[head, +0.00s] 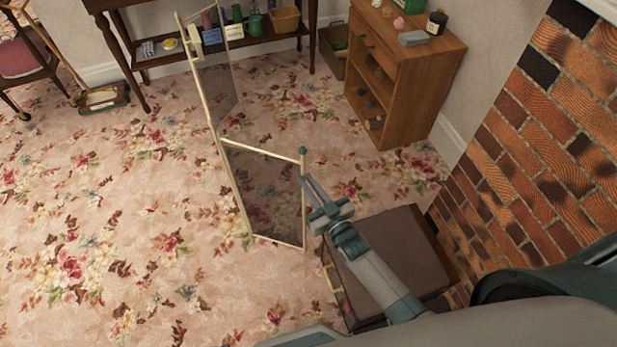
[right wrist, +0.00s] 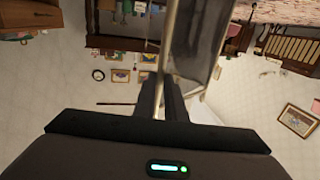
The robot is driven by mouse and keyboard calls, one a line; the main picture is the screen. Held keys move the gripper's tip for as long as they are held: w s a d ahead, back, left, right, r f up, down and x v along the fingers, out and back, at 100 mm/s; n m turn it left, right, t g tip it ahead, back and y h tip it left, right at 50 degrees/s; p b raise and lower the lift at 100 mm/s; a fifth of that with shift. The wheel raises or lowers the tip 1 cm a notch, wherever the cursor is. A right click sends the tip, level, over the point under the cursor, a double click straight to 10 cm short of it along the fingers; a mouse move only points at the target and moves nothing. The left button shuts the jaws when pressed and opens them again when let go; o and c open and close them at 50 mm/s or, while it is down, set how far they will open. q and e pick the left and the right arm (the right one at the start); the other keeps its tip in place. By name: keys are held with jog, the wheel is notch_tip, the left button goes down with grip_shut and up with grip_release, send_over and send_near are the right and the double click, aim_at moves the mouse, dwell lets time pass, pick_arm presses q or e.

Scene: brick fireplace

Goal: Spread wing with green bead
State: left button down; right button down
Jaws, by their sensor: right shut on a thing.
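A folding screen with a pale gold frame and dark mesh panels stands on the carpet. Its near wing (head: 265,195) has a green bead (head: 303,150) on the top corner at its right edge. Another panel (head: 215,75) stands behind it at an angle. My right gripper (head: 308,184) is at the wing's right upright, below the green bead, and is shut on that edge. In the right wrist view the fingers (right wrist: 161,95) close at the pale frame bar (right wrist: 170,40). The exact contact is partly hidden by the gripper. My left gripper is not in view.
A dark brown box (head: 390,255) stands under my right forearm, close to the wing. A brick fireplace (head: 540,150) is at the right. A wooden cabinet (head: 405,75) and a dark side table (head: 220,55) stand behind. The flowered carpet (head: 110,220) at left is clear.

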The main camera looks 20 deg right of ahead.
jog(key=shift+a+r, duration=0.1)
dwell(0.3)
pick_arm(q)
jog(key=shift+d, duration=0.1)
pick_arm(e)
jog(key=c, duration=1.8)
grip_release()
jog(key=shift+s, duration=0.15)
